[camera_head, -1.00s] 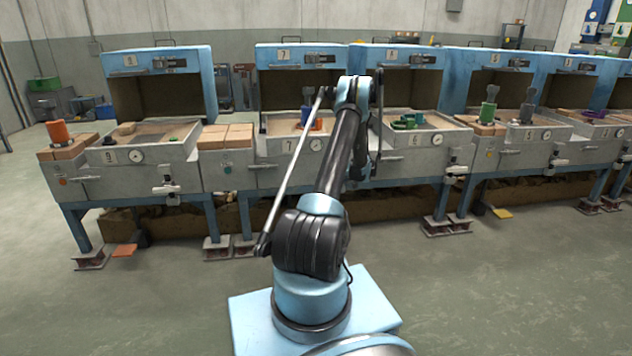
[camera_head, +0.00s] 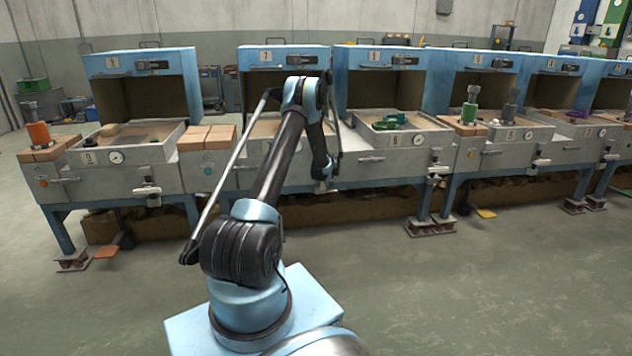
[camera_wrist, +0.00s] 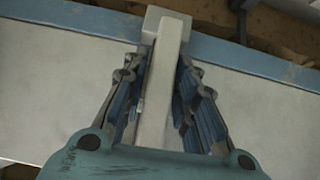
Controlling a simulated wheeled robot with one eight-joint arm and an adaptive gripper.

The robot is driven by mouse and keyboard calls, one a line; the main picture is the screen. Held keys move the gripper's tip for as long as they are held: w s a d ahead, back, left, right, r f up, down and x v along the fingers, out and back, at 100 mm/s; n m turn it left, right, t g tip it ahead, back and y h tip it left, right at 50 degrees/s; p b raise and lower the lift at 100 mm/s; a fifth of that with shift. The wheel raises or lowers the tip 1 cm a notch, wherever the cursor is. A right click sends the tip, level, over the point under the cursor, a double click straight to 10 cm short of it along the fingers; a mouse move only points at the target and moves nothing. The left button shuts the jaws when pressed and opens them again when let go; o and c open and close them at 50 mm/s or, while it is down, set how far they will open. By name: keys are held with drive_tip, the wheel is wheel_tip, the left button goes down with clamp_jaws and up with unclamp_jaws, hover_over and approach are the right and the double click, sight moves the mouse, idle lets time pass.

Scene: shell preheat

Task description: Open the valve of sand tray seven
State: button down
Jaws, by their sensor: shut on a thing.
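The station of sand tray seven has a blue hood (camera_head: 285,60) marked 7, behind my arm. In the head view my gripper (camera_head: 322,174) is low at the front of this station. In the wrist view my gripper (camera_wrist: 158,70) is shut on a pale bar-shaped valve handle (camera_wrist: 168,35). The handle runs up and down the picture between both fingers, with a wider block at its top end. In the head view the valve is mostly hidden behind the gripper.
A white valve (camera_head: 437,170) hangs under tray six. The floor in front (camera_head: 450,285) is clear.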

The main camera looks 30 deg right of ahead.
drive_tip(key=shift+d, duration=0.1)
drive_tip(key=c, duration=1.4)
unclamp_jaws()
drive_tip(key=shift+c, duration=0.2)
drive_tip(key=v, duration=1.2)
drive_tip(key=shift+f, duration=0.1)
